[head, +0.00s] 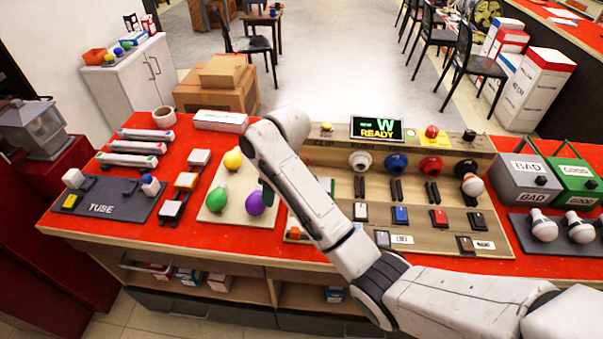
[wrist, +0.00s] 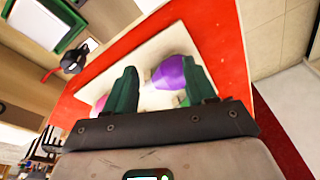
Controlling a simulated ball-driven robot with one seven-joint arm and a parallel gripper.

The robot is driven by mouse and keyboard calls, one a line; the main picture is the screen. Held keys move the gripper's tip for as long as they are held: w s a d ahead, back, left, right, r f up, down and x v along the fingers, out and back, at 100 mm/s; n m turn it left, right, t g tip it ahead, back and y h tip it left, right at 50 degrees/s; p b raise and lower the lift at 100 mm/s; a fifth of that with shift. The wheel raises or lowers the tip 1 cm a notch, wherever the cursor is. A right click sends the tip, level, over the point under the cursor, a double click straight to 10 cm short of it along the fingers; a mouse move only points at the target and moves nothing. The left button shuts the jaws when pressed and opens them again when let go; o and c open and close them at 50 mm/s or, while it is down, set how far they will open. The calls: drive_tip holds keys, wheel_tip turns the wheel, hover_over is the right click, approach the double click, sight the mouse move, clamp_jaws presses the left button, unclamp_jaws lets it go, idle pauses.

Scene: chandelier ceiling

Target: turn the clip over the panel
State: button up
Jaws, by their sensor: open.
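The wooden panel (head: 340,215) stands on the red table in the head view, with a row of coloured sockets, dark paired pieces (head: 396,190) below them, and a row of small switches. The lettering CLIP shows on its upper left; which piece is the clip I cannot tell, and my arm covers part of the panel's left side. My gripper (wrist: 160,68) is open in the wrist view, its two green fingers apart over the pale bulb board. A purple bulb (wrist: 170,76) shows between and behind the fingers. I see nothing held.
The bulb board (head: 212,208) with yellow, green and purple bulbs lies left of the panel. A dark TUBE tray (head: 120,205) is farther left. A lit READY display (head: 377,128) tops the panel. BAD (head: 522,182) and GOOD (head: 570,180) boxes stand right.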

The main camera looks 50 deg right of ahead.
drive_tip(key=w+d+r+g+h, duration=0.15)
drive_tip(key=d+r, duration=0.45)
drive_tip(key=d, duration=0.6)
drive_tip(key=shift+g+y, duration=0.25)
drive_tip(key=f, duration=0.7)
drive_tip(key=f+b, duration=0.1)
drive_tip(key=f, duration=0.2)
drive_tip(key=shift+w+a+f, duration=0.1)
drive_tip(key=shift+w+f, duration=0.05)
drive_tip(key=shift+w, duration=0.1)
clamp_jaws()
